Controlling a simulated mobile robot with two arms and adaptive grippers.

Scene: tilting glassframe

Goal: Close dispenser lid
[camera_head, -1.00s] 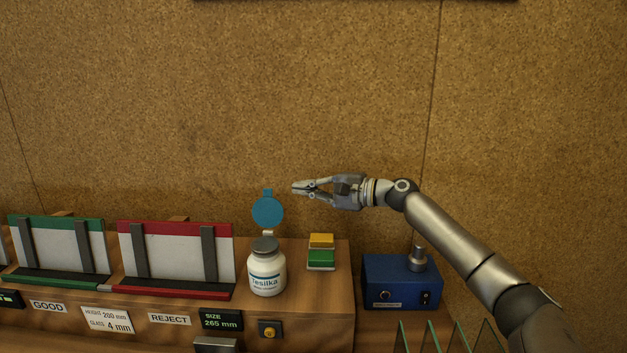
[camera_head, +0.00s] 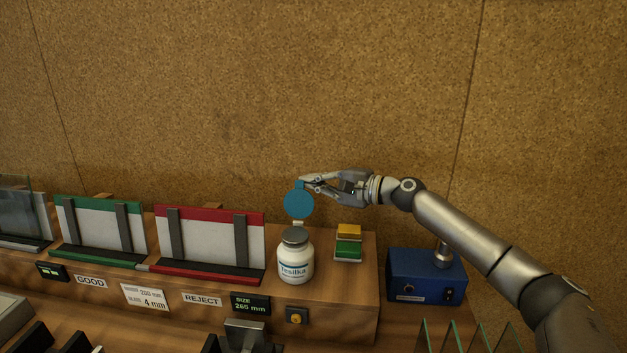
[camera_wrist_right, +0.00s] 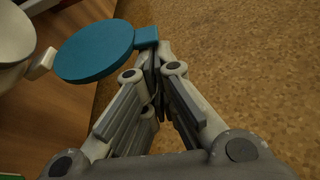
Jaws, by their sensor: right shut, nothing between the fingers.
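The dispenser is a white bottle (camera_head: 296,263) with a grey neck and a "Tesilka" label, standing on the wooden shelf. Its round blue lid (camera_head: 298,203) stands open, raised above and behind the neck on a white hinge. In the right wrist view the lid (camera_wrist_right: 95,50) lies at the upper left, with its small tab by the fingertips. My right gripper (camera_head: 306,181) is shut and empty. Its tips are at the lid's tab, at the top of the lid; I cannot tell whether they touch it. My left gripper is not in view.
Yellow and green sponges or blocks (camera_head: 348,242) sit right of the bottle. A blue box (camera_head: 427,277) with a metal knob stands farther right. Red (camera_head: 210,235) and green (camera_head: 98,222) framed racks stand to the left. A cork wall (camera_head: 250,90) rises behind.

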